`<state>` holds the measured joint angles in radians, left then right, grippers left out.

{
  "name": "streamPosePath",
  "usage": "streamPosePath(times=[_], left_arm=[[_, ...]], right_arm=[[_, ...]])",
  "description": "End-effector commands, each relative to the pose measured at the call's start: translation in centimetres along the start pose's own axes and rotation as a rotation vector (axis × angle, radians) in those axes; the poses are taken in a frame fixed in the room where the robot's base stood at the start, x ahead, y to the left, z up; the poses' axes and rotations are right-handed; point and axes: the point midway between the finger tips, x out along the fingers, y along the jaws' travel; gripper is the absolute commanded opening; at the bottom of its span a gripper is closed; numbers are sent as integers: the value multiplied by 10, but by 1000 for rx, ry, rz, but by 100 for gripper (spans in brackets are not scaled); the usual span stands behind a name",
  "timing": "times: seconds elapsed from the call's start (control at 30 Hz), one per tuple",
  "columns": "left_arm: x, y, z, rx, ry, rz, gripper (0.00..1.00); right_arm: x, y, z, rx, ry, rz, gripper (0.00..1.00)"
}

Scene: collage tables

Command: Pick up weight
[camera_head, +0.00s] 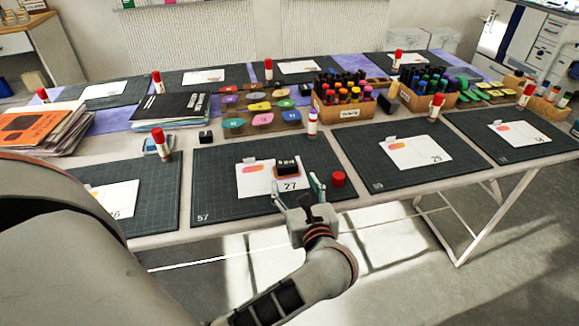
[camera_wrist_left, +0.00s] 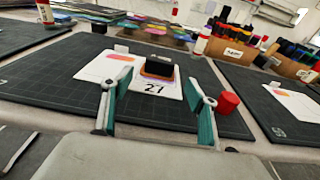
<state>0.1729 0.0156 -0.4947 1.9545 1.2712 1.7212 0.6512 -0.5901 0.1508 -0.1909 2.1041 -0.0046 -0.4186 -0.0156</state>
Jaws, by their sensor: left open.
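A small dark block (camera_head: 287,167), probably the weight, sits on a white card (camera_head: 252,181) marked 27 with orange and pink patches. The card lies on a dark cutting mat (camera_head: 220,205) near the table's front edge. In the left wrist view the block (camera_wrist_left: 159,66) is straight ahead, on an orange-brown patch or piece. My left gripper (camera_head: 296,187) is open and empty at the front of the card. In the left wrist view its green-padded fingers (camera_wrist_left: 157,92) stand either side of the number, with the block beyond them. My right gripper is not in view.
A red cap (camera_head: 338,179) lies right of the gripper. A glue stick (camera_head: 312,124) stands behind the mat. Another small black block (camera_head: 206,137) sits at the mat's back left. Marker boxes (camera_head: 341,108) and a paper stack (camera_head: 40,130) stand farther off.

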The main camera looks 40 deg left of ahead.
Motion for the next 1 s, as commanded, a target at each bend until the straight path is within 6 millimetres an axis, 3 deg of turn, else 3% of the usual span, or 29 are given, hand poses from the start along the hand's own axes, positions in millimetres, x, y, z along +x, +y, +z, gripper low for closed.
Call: streamPosePath(times=[0.5, 0.87, 1.0], left_arm=[[62, 1, 10, 4, -5, 1, 59], [71, 1, 10, 3, -2, 1, 59], [71, 1, 10, 3, -2, 0, 23]], right_arm=[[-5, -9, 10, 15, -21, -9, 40], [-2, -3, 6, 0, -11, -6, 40], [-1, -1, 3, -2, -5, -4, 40]])
